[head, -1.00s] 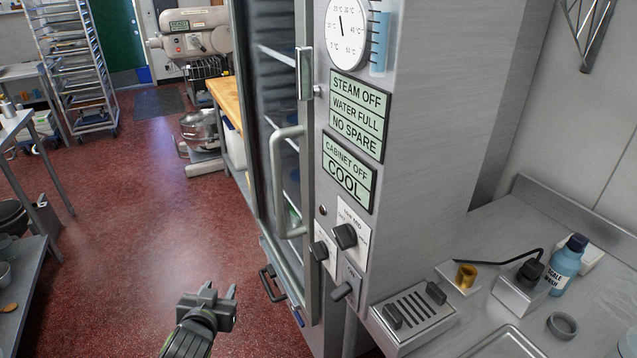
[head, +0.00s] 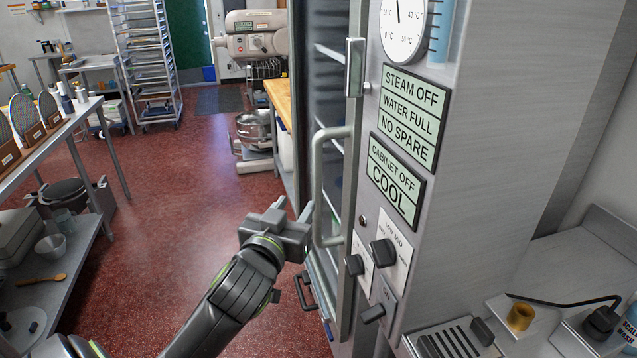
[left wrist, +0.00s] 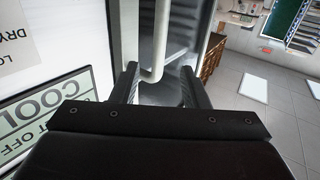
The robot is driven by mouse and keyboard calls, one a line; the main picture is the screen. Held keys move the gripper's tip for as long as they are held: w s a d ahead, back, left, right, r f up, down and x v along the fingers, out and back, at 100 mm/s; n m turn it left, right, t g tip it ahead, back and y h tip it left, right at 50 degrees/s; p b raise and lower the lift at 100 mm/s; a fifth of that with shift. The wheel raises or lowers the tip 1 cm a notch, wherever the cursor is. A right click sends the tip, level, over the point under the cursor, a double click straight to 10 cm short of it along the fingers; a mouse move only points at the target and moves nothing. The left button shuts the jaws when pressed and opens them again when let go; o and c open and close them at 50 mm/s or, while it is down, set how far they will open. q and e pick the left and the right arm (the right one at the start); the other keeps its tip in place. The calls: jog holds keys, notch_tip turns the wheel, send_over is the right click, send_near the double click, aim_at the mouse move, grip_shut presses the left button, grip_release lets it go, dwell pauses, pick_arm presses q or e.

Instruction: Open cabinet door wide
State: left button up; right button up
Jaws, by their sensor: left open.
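The tall steel cabinet (head: 500,130) stands at the right in the head view. Its glass door (head: 329,85), seen at a steep angle, looks shut. The upright D-shaped door handle (head: 317,185) is on the door's right side. My left gripper (head: 294,206) is open and empty beside the handle's lower part. In the left wrist view the handle (left wrist: 160,35) hangs down ahead, and its lower bend lies in line with the gap between the left gripper's fingers (left wrist: 160,71). I cannot tell whether they touch. My right gripper is not in view.
Control knobs (head: 384,252) and a lower pull (head: 303,291) sit near the handle. A steel counter (head: 590,255) is at the right. Shelves (head: 50,270) stand at the left, and a mixer (head: 256,45) at the back. The red floor (head: 180,220) between is clear.

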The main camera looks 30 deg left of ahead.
aim_at(316, 175)
pick_arm(q)
jog(key=p+x, duration=0.2)
jog(key=x, duration=1)
jog(key=shift+w+p, duration=0.35)
jog(key=shift+p, duration=0.05)
jog(key=shift+x, duration=0.9)
jog(key=shift+s, duration=0.1)
jog(key=shift+c, duration=0.3)
grip_shut()
